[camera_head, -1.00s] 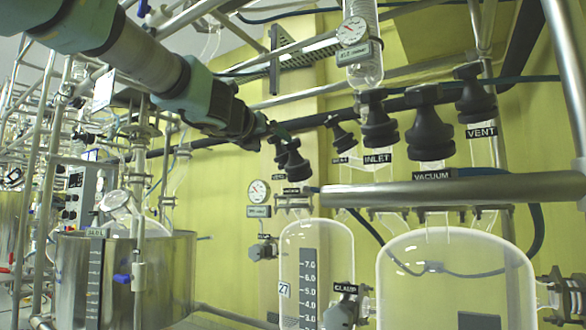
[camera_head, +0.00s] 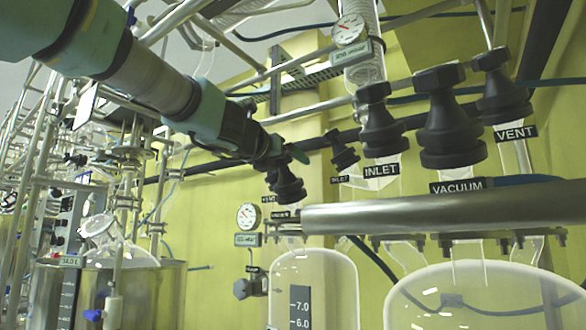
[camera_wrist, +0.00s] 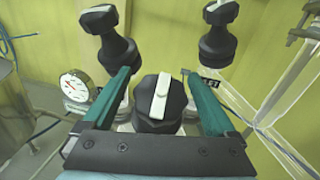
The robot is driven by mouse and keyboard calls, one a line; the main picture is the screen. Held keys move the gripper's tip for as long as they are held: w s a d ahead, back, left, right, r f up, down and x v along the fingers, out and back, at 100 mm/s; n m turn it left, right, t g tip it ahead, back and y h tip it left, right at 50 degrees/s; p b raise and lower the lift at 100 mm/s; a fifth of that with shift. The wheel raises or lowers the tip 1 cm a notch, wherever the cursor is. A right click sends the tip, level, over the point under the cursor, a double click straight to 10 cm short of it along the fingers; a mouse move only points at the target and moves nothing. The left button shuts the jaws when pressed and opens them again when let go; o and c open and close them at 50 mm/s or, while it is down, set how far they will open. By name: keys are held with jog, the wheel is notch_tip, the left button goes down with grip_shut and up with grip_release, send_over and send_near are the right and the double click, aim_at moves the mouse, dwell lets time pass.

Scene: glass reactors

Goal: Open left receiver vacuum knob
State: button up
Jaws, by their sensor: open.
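In the head view, a small group of black knobs (camera_head: 287,188) stands above the left receiver (camera_head: 313,285). The label below them is too small to read surely, so I cannot tell which is the vacuum knob. My gripper (camera_head: 280,152) is right at these knobs from the upper left and partly hides them. In the wrist view, a black knob with a white pointer bar (camera_wrist: 157,100) sits centred between the two teal fingers. My gripper (camera_wrist: 156,74) is open, one finger on each side of the knob. I cannot tell whether they touch it.
Two more black knobs stand beyond the fingers, at left (camera_wrist: 108,38) and right (camera_wrist: 219,32). Large knobs labelled INLET (camera_head: 380,130), VACUUM (camera_head: 449,120) and VENT (camera_head: 502,88) are to the right. A thick metal rail (camera_head: 440,208) crosses below. A pressure gauge (camera_head: 247,216) is at lower left.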

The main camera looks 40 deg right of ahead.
jog(key=shift+w+d, duration=0.1)
jog(key=shift+d, duration=0.05)
jog(key=shift+c, duration=0.4)
jog(key=c, duration=1.3)
jog(key=shift+r+n+t+y+p, duration=0.1)
jog(key=shift+n+t+y+p, duration=0.3)
jog(key=shift+n+t+p, duration=0.25)
